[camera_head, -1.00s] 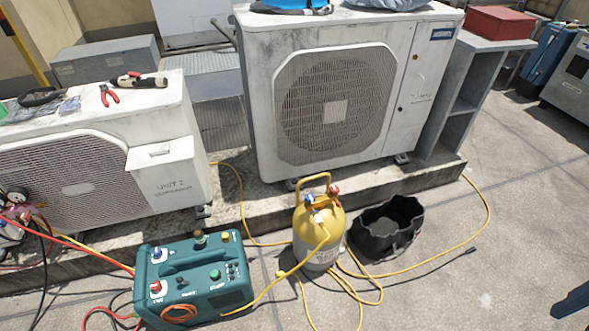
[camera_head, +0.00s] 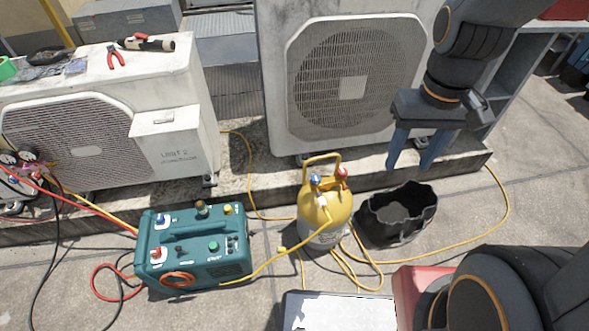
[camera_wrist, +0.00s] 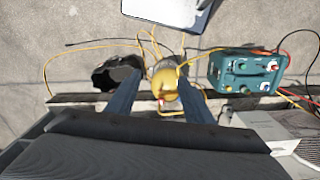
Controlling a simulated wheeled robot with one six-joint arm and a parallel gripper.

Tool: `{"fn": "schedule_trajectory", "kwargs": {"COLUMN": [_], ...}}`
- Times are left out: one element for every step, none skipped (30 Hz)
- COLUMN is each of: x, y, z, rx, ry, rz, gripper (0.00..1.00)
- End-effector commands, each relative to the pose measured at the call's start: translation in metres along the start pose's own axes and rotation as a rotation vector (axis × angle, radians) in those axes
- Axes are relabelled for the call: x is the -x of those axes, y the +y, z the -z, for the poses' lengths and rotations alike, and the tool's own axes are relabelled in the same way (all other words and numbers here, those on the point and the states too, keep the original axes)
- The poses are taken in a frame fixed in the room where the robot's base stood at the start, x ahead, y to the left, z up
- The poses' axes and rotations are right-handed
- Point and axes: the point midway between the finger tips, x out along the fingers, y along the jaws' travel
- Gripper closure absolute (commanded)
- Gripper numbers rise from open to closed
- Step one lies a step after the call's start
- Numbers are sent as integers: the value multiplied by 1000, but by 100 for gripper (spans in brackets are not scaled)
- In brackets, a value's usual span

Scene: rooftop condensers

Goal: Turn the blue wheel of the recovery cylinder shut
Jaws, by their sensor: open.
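The recovery cylinder (camera_head: 325,215) is yellow on top and grey below, and stands upright on the concrete. Its blue wheel (camera_head: 316,180) sits on top beside a red wheel (camera_head: 342,173), under a yellow handle. A yellow hose joins the top. My gripper (camera_head: 406,166) is open and empty, fingers pointing down, to the right of the cylinder and above the black bag. In the wrist view the cylinder (camera_wrist: 163,86) shows between my two fingers (camera_wrist: 158,100), farther off than them. The blue wheel is too small to tell there.
A black open bag (camera_head: 399,228) stands just right of the cylinder. A teal recovery machine (camera_head: 195,245) stands to the left, with yellow and red hoses on the floor. Two condenser units stand behind, Unit 2 (camera_head: 170,158) and a larger one (camera_head: 290,130).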

Motion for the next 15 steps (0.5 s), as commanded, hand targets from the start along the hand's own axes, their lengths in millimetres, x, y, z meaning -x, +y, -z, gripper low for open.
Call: {"fn": "schedule_trajectory", "kwargs": {"x": [-9, -14, -22, -29, -36, -46, -55, -63, -75, -83, -92, -105, -115, -125, -139], "y": [-1, -3, -6, -10, -14, -21, -26, -31, -39, -44, -49, -56, -62, -67, -74], "z": [11, 18, 30, 39, 49, 63, 73, 83, 96, 105, 115, 126, 135, 144, 155], "rx": [69, 129, 223, 302, 387, 506, 596, 686, 806, 894, 984, 1101, 1188, 1276, 1392], "ry": [-3, -5, -4, -5, -5, -6, -7, -7, -7, -7, -7, -7, -8, -8, -7], "rz": [0, 0, 0, 0, 0, 1, 1, 1, 1, 1, 1, 1, 2, 2, 2], "gripper": [53, 53, 53, 53, 53, 53, 53, 53, 53, 53, 53, 53, 53, 53, 53]}}
